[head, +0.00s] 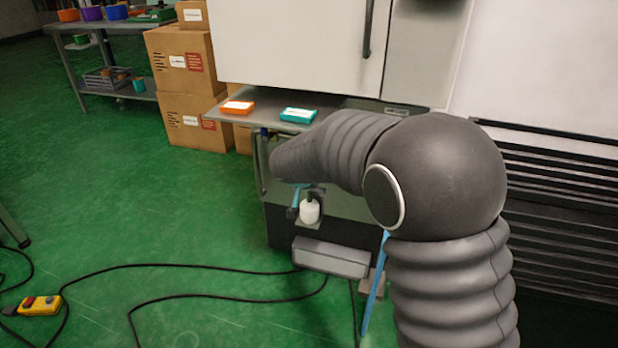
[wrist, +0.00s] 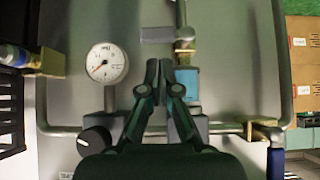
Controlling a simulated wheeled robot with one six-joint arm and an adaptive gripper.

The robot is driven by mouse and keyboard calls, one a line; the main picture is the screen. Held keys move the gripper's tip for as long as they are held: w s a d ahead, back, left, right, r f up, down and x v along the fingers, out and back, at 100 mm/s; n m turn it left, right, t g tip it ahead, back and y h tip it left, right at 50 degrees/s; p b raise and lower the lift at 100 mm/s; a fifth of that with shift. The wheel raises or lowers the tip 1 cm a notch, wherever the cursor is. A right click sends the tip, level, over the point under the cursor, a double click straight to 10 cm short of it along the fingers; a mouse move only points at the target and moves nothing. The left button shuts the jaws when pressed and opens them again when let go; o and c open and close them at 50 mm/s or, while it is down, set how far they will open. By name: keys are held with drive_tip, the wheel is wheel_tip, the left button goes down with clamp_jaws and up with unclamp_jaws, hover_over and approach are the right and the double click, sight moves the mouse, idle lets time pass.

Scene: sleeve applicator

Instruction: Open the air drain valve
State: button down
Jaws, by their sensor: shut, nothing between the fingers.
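My gripper (wrist: 158,72) is shut and empty in the wrist view, fingertips close together in front of a grey machine panel. A round white pressure gauge (wrist: 107,63) is left of the fingers. A black knob (wrist: 95,138) is below the gauge. A blue-bodied fitting (wrist: 190,85) on a vertical pipe stands just right of the fingertips, partly hidden by the right finger. I cannot tell which part is the air drain valve. In the head view my arm hides the gripper and much of the panel.
Grey pipes (wrist: 228,127) frame the panel. A shelf on the machine holds an orange box (head: 237,107) and a teal box (head: 298,115). Cardboard boxes (head: 185,62) stand behind it. Black cables (head: 200,267) and a yellow pendant (head: 40,305) lie on the green floor, otherwise open at left.

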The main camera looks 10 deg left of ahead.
drive_tip(key=x, duration=0.4)
drive_tip(key=shift+w+f, duration=0.15)
drive_tip(key=shift+d+f, duration=0.1)
drive_tip(key=shift+f+b, duration=0.1)
drive_tip(key=shift+b, duration=0.7)
